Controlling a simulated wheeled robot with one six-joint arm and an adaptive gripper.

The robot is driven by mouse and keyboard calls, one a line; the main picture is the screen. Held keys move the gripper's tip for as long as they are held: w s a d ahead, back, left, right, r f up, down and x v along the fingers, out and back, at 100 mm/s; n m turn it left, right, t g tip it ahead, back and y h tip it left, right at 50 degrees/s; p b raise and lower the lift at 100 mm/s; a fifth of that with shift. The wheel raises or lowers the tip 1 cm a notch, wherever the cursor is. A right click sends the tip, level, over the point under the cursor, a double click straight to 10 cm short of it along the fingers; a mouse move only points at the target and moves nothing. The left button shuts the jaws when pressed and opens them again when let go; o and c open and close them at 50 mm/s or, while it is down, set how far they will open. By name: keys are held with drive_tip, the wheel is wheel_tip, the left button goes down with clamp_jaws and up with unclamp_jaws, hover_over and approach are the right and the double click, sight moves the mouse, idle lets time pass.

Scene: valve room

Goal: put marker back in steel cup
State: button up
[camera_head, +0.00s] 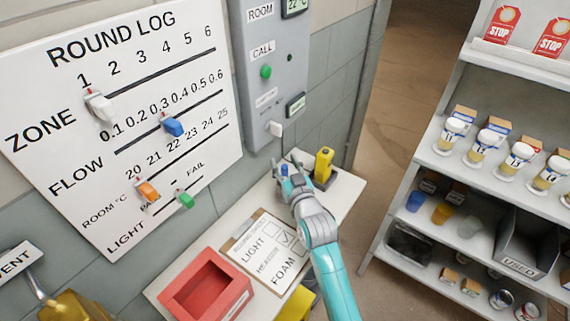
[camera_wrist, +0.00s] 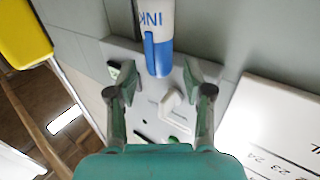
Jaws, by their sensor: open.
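The marker (camera_wrist: 160,30), white with blue lettering and a blue end, shows at the top of the wrist view. Its blue end lies between the tips of my gripper (camera_wrist: 160,80), with gaps on both sides. My gripper (camera_head: 289,163) is open. In the head view it is over the far part of the white ledge, below the grey wall panel. A small blue piece beside the fingers there may be the marker. I cannot clearly make out the steel cup; a grey edge beside the marker in the wrist view may be part of it.
A yellow device (camera_head: 323,165) stands close to the right of my gripper. A clipboard (camera_head: 266,252) and red tray (camera_head: 207,288) lie on the ledge. The grey panel (camera_head: 270,75) and whiteboard (camera_head: 110,120) are behind. A stocked shelf rack (camera_head: 440,205) stands to the right.

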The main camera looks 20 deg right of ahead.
drive_tip(key=s, duration=1.2)
drive_tip(key=shift+d+f, duration=0.1)
idle(0.4)
drive_tip(key=shift+g, duration=0.3)
drive_tip(key=s+f, duration=0.2)
drive_tip(key=s, duration=0.1)
drive_tip(key=s+f, duration=0.1)
drive_tip(key=s, duration=0.2)
drive_tip(key=s+f, duration=0.2)
drive_tip(key=s, duration=0.1)
drive_tip(key=shift+s+f, duration=0.1)
drive_tip(key=shift+f, duration=0.2)
drive_tip(key=s+g, duration=0.2)
drive_tip(key=s, duration=3)
drive_tip(key=shift+s+f+g, duration=0.15)
drive_tip(key=shift+g, duration=0.15)
